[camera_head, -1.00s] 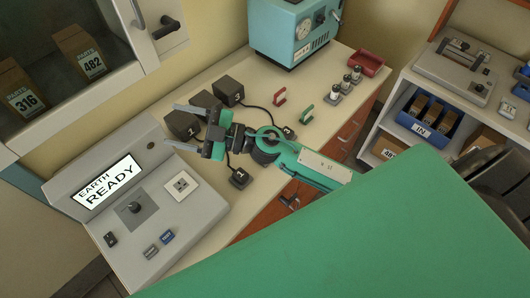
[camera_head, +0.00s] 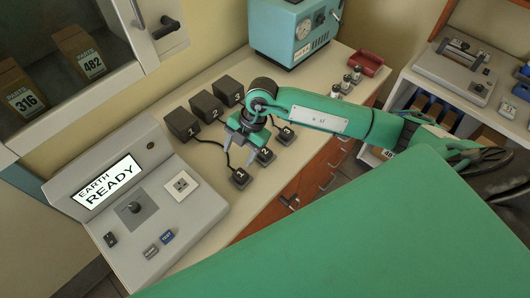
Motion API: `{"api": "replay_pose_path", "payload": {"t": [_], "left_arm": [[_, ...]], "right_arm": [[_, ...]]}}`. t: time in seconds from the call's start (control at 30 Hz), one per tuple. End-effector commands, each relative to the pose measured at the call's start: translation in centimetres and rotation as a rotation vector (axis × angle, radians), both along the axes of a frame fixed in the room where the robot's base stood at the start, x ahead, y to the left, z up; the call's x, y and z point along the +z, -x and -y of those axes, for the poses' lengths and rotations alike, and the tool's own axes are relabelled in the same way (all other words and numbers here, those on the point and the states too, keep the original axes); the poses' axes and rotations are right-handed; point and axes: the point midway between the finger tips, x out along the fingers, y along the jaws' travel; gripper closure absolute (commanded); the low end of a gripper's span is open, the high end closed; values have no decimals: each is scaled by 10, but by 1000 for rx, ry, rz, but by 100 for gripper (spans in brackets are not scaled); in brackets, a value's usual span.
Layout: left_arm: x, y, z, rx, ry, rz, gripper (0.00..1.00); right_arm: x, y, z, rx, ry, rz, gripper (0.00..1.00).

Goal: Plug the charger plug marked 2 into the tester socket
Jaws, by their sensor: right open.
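The plug marked 2 (camera_head: 266,157) lies on the bench between the plug marked 1 (camera_head: 240,178) and the plug marked 3 (camera_head: 286,135). Charger 2 (camera_head: 206,107) stands at the back with its neighbours. The tester (camera_head: 200,218) is at the left, with a pale empty socket (camera_head: 181,185) in its sloped top and a screen reading EARTH READY. My right gripper (camera_head: 242,149) is open and points down beside plug 2, its fingers partly covering the cords. I cannot tell whether it touches the plug. My left gripper is out of view.
Charger 1 (camera_head: 182,125) and charger 3 (camera_head: 230,91) stand beside charger 2. A teal instrument (camera_head: 293,32), small metal weights and a red tray (camera_head: 368,63) are farther back. Some bare bench lies between the tester and the plugs. My green body part fills the lower right.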

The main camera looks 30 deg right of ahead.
Motion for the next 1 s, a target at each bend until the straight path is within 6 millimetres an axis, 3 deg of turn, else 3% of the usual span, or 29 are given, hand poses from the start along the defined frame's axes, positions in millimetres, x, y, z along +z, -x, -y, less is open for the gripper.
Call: {"api": "replay_pose_path", "payload": {"t": [0.03,0.13,0.33,0.77,1.0], "left_arm": [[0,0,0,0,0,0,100],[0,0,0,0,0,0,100],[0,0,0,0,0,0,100],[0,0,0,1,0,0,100],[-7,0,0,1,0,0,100]], "right_arm": [[-1,-6,18,-28,81,-3,40],[-2,-13,49,-84,216,-14,40],[1,-20,84,-162,369,-20,40],[2,-21,91,-179,399,-21,40],[-8,-21,91,-178,399,-22,40]]}}
